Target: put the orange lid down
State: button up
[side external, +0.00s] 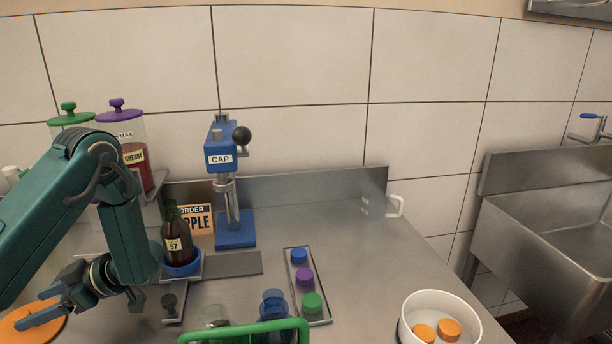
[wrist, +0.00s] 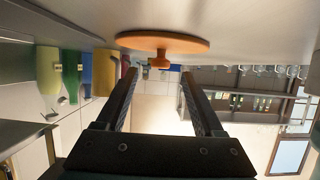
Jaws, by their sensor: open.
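The orange lid (side external: 28,325) is a flat disc at the lower left of the side view, partly hidden by my gripper and cut by the frame edge. In the wrist view, which looks upside down, the lid (wrist: 163,40) lies flat against the counter surface, with its small knob (wrist: 160,60) facing my gripper. My gripper (side external: 35,307) is open and empty by the lid. In the wrist view its fingertips (wrist: 159,76) stand apart, left and right of the knob's line, with the knob just beyond them and a gap visible.
A dark bottle (side external: 177,245) stands in a blue holder, near a blue CAP press (side external: 235,235). A tray (side external: 318,314) holds blue, purple and green caps. A white bowl (side external: 408,322) holds orange pieces. Lidded jars (side external: 122,128) stand behind my arm. The counter's right side is mostly clear.

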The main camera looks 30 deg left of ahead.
aim_at(20, 314)
jog(key=shift+x, duration=1.75)
jog(key=shift+d, duration=0.1)
grip_shut()
jog(key=shift+r, duration=0.1)
